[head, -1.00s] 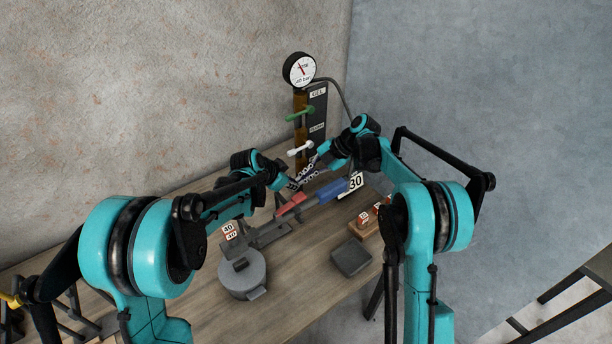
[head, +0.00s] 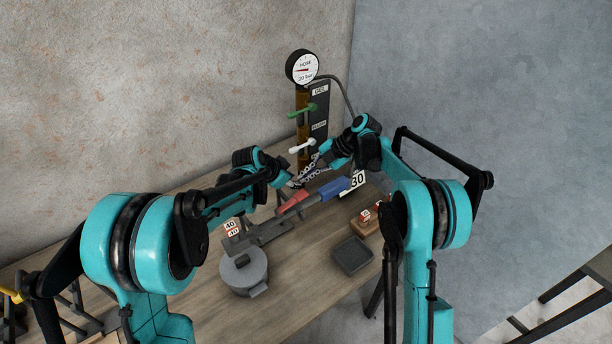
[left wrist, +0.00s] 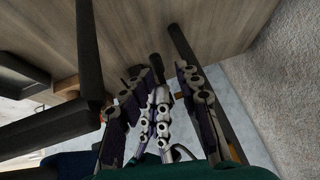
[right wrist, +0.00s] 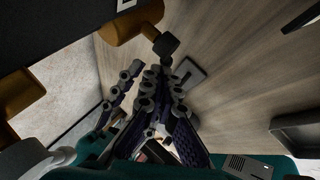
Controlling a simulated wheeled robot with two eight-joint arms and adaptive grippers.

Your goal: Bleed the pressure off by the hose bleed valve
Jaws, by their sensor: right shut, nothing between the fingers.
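The round gauge (head: 302,68) tops the panel at the back of the bench, with its needle pointing left. Its dial seems to read HOSE and 20 bar. A green lever (head: 301,111) and a white lever (head: 301,146) stick out below it. In the right wrist view a brass fitting (right wrist: 130,22) carries a dark square knob (right wrist: 166,45), which may be the bleed valve. My right gripper (right wrist: 158,76) is shut and empty, its tips close to this knob; contact is unclear. My left gripper (left wrist: 168,75) has its fingers apart, near a dark rod (left wrist: 182,45).
A lidded grey pot (head: 243,272) and a dark tray (head: 351,256) stand nearer on the wooden bench. A hose (head: 343,90) runs from the gauge.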

